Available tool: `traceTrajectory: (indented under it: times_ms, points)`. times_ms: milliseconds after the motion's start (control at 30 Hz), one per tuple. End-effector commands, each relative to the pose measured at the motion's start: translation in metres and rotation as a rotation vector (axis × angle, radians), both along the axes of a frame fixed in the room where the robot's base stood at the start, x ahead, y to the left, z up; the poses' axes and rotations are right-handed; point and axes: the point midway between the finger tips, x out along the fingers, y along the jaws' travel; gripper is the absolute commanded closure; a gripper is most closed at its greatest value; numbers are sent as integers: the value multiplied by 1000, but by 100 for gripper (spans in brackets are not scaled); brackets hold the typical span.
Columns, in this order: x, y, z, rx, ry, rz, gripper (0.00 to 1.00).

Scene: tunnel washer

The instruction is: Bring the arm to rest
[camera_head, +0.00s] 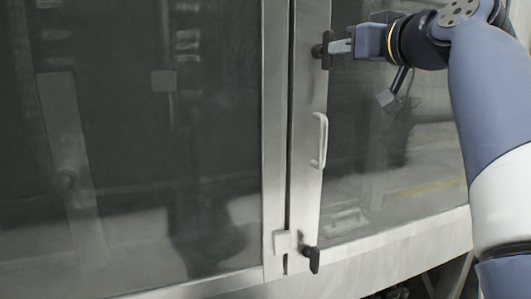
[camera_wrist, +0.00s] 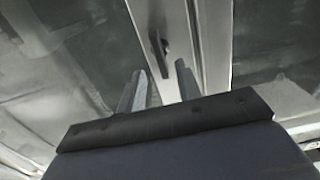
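My gripper (camera_head: 342,47) is at the upper right in the head view, at the upper black latch (camera_head: 326,50) on the metal door frame. In the wrist view the two fingers of my gripper (camera_wrist: 160,70) stand apart with nothing between them. The black latch (camera_wrist: 159,45) shows just beyond the fingertips, in line with the gap. In the head view the fingertips overlap the latch; I cannot tell whether they touch it. My arm reaches in from the right edge, bent at the top right.
Large glass doors (camera_head: 150,150) in metal frames fill the view. A pale handle (camera_head: 320,140) and a lower black latch (camera_head: 312,258) stick out from the frame below my gripper. A small white block (camera_head: 284,242) sits beside the lower latch. The space before the left glass looks clear.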

Motion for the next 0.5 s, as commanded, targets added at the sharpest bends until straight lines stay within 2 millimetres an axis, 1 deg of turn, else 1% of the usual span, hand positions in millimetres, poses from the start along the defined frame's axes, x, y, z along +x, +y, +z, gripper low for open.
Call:
traceTrajectory:
  times_ms: [33, 200, 300, 400, 500]
  points:
    - [11, 5, 2, 0, 3, 5, 67]
    - [41, 14, 2, 0, 2, 4, 67]
    - [54, 18, 2, 1, 1, 3, 67]
    - [63, 21, 2, 0, 0, 2, 67]
    - [67, 22, 1, 7, 2, 0, 67]
